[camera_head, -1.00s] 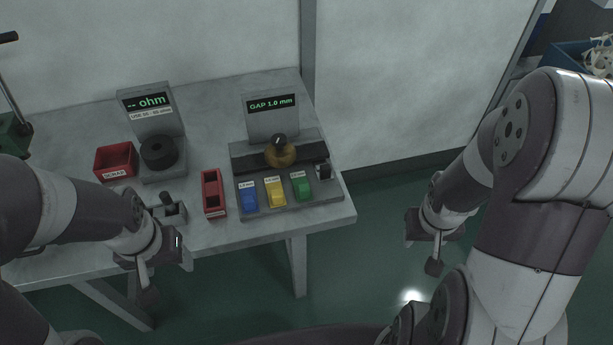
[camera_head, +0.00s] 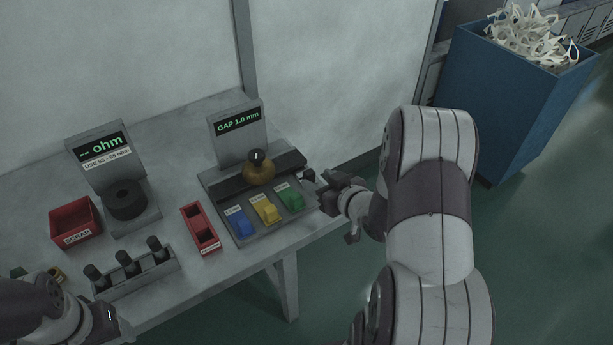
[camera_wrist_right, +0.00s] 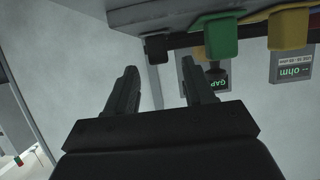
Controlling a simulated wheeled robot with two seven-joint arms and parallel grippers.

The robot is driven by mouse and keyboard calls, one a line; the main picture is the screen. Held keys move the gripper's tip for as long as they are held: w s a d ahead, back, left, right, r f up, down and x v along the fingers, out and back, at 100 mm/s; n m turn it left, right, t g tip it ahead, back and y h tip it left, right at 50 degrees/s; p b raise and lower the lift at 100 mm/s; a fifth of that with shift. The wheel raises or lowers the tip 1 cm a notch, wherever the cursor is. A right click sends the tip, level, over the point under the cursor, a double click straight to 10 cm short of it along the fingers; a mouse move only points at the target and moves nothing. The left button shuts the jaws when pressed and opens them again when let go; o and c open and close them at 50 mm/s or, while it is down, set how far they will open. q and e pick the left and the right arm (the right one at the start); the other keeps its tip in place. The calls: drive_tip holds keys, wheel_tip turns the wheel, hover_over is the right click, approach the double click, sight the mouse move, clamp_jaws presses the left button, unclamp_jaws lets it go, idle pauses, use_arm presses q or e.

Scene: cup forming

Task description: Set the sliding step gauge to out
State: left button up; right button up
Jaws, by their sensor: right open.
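The step gauge fixture (camera_head: 240,229) is on the table under a display reading "GAP 1.0 mm" (camera_head: 238,125). It carries a blue block (camera_head: 242,225), a yellow block (camera_head: 267,210) and a green block (camera_head: 291,199), with a brass knob (camera_head: 258,170) behind them. A small black handle (camera_head: 308,175) is at its right end; it also shows in the wrist view (camera_wrist_right: 157,48). My right gripper (camera_head: 322,186) is open beside this end. In the wrist view its empty fingers (camera_wrist_right: 161,82) point toward the handle, apart from it. My left gripper (camera_head: 85,318) is partly visible at lower left; its jaws are unclear.
Left of the gauge stand a narrow red bin (camera_head: 201,229), a rack (camera_head: 137,276) with black pegs, a red scrap bin (camera_head: 75,224) and an "ohm" meter (camera_head: 100,150). A blue bin (camera_head: 500,95) stands at right. Floor right of the table is open.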

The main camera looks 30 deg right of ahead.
sight(312, 176)
drive_tip(key=x, duration=0.4)
drive_tip(key=shift+w+d+f, duration=0.1)
drive_tip(key=shift+w+f, duration=0.35)
drive_tip(key=shift+w, duration=0.4)
drive_tip(key=shift+s, duration=0.1)
clamp_jaws()
